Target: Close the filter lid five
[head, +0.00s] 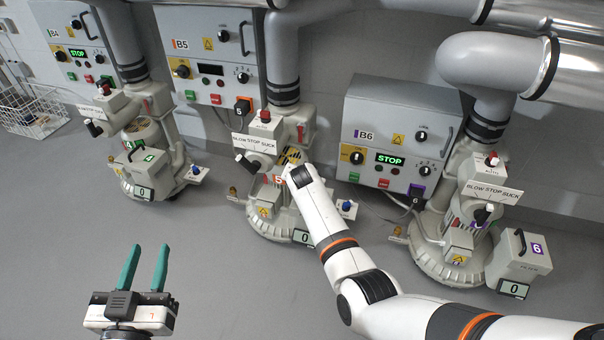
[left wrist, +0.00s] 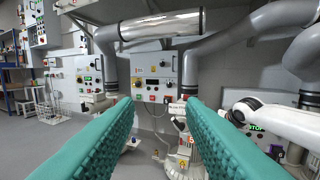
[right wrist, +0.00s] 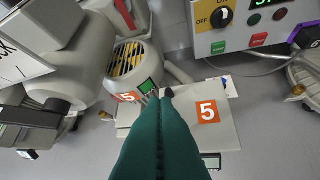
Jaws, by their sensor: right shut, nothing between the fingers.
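Blower five (head: 283,222) stands in the middle of the head view, partly hidden by my right arm. In the right wrist view a pale grey panel with an orange "5" (right wrist: 225,128), apparently the filter lid, lies to the right of my right gripper (right wrist: 164,98). That gripper is shut and empty, its green fingers overlapping the panel's left side. Whether they touch it, and how far the lid is open, I cannot tell. In the head view the right fingertips are hidden behind the arm. My left gripper (head: 146,255) is open and empty, over bare floor.
Blower four (head: 145,170) stands left and blower six (head: 455,255) right, with filter box six (head: 520,255) beside it. Control boxes B5 (head: 205,85) and B6 (head: 375,110) are behind. A white wire basket (head: 35,110) is far left. The front floor is clear.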

